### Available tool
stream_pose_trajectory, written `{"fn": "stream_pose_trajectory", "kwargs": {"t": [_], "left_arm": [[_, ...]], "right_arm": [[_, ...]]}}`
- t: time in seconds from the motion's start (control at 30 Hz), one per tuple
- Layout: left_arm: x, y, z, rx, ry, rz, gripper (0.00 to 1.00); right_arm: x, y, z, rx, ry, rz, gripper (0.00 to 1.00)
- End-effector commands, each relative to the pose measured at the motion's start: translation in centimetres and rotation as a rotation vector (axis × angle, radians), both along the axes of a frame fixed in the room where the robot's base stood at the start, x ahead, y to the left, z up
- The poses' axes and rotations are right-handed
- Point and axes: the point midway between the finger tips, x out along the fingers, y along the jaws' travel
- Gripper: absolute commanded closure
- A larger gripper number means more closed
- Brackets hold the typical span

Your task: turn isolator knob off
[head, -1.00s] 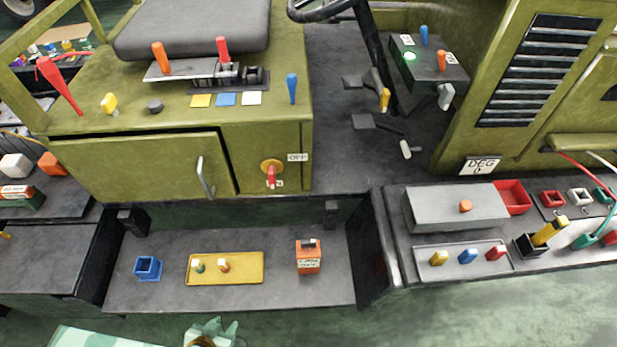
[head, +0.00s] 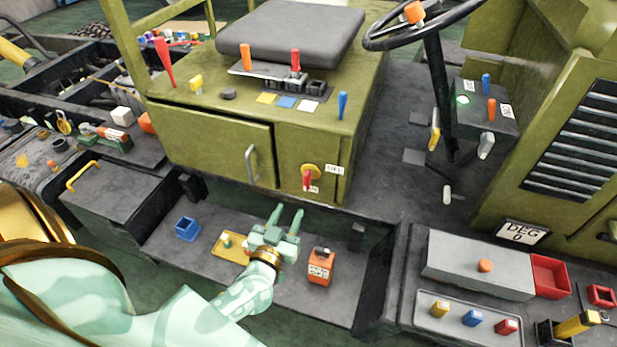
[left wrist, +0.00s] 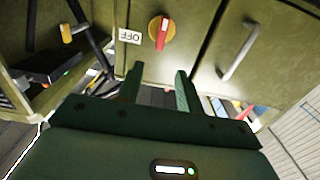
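The isolator knob (head: 308,179) is a red handle on a yellow disc, on the front of the olive cabinet below the seat. Its handle stands about upright, pointing down toward a small, partly covered label. The OFF label (head: 335,170) is to its right. In the left wrist view the knob (left wrist: 160,32) is at the top, with the upside-down OFF label (left wrist: 130,37) to its left. My left gripper (head: 286,214) is below and in front of the knob, apart from it. Its two green fingers (left wrist: 157,85) are spread and empty. My right gripper is not in view.
The cabinet door has a grey handle (head: 251,162) left of the knob. On the low shelf under the gripper are a blue open box (head: 187,229), a yellow tray (head: 222,247) and an orange box (head: 320,267). A grey box (head: 470,262) stands at right.

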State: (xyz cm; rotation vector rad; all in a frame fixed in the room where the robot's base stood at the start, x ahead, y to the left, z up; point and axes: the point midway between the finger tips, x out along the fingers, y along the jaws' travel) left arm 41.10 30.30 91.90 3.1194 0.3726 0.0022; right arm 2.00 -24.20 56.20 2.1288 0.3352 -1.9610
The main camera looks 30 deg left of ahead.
Motion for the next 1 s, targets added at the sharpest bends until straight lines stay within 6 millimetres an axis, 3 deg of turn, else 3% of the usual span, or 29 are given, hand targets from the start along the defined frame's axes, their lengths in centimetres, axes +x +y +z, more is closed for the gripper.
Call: {"fn": "stream_pose_trajectory", "kwargs": {"t": [0.3,0.5,0.7,1.0], "left_arm": [[8.0,1.9,-0.2,0.001,-0.002,-0.001,0.64],[11.7,2.8,-0.2,0.0,0.0,-0.001,0.64],[13.4,3.2,-0.1,0.0,0.001,-0.002,0.64],[13.6,3.2,0.0,0.0,0.001,-0.002,0.66]], "right_arm": [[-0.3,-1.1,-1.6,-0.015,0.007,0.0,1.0],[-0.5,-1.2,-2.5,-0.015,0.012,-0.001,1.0],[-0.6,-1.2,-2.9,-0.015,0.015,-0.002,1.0],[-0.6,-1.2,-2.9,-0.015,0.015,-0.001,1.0]]}}
